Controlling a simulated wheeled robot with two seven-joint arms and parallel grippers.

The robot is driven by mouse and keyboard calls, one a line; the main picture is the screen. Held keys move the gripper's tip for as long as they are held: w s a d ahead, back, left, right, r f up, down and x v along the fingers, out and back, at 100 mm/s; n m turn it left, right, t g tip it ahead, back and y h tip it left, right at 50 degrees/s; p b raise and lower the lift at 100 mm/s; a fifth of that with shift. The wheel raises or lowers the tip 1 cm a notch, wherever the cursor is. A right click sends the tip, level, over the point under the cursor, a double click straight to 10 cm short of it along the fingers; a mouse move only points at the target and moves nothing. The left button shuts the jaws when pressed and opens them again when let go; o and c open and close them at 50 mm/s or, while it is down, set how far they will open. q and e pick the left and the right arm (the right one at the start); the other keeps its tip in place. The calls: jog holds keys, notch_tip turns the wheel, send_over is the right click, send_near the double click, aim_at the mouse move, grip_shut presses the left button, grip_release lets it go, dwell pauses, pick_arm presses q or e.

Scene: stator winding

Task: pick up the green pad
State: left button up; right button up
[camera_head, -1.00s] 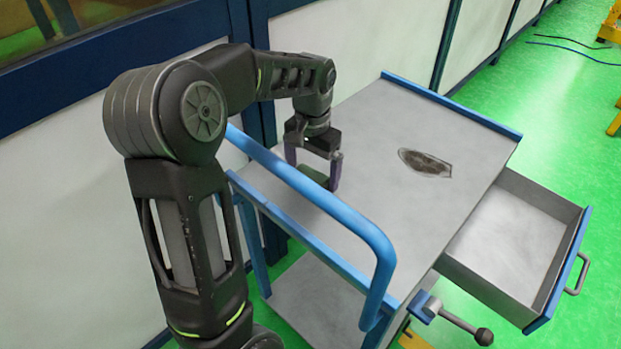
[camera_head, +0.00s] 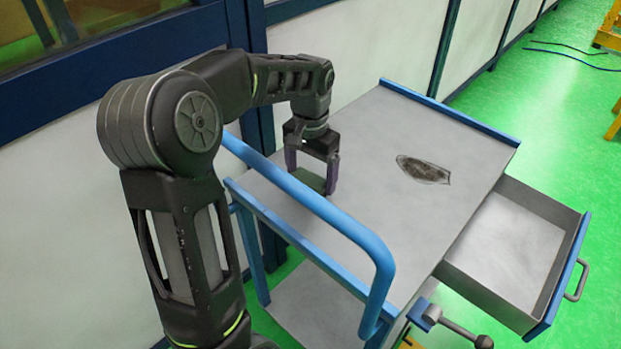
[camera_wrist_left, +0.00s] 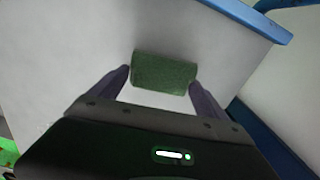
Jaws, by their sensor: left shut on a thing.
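The green pad (camera_head: 309,179) is a small dark green block over the left part of the grey cart top. In the left wrist view the pad (camera_wrist_left: 163,73) sits between the two purple fingertips, which touch its two ends. My left gripper (camera_head: 311,183) points down and is shut on the pad; in the left wrist view its fingers (camera_wrist_left: 162,77) reach in from below. I cannot tell whether the pad still rests on the cart top. The blue rail hides part of the area in front of it. My right gripper is not in view.
The cart top (camera_head: 365,140) is otherwise clear apart from a dark oval patch (camera_head: 424,170). A curved blue handle rail (camera_head: 300,192) runs close in front of my gripper. A drawer (camera_head: 515,240) stands open at the right. A wall panel is behind the cart.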

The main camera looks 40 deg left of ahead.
aim_at(311, 177)
pick_arm(q)
notch_tip(311, 177, up, 9)
jog(key=shift+f, duration=0.1)
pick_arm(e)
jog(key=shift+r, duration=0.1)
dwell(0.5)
pick_arm(q)
jog(key=o, duration=0.8)
jog(key=c, duration=0.7)
jog(key=shift+o, duration=0.2)
jog(key=w+d+r+p, duration=0.2)
jog(key=w+d+p, duration=0.1)
jog(key=d+p, duration=0.5)
jog(key=w+d+r+p, duration=0.2)
jog(key=w+d+p, duration=0.2)
jog(key=d+p, duration=0.5)
jog(key=shift+d+m, duration=0.3)
jog(key=shift+d, duration=0.4)
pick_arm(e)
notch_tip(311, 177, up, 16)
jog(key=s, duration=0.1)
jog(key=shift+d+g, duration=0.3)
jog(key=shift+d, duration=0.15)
pick_arm(q)
jog(key=shift+r, duration=0.1)
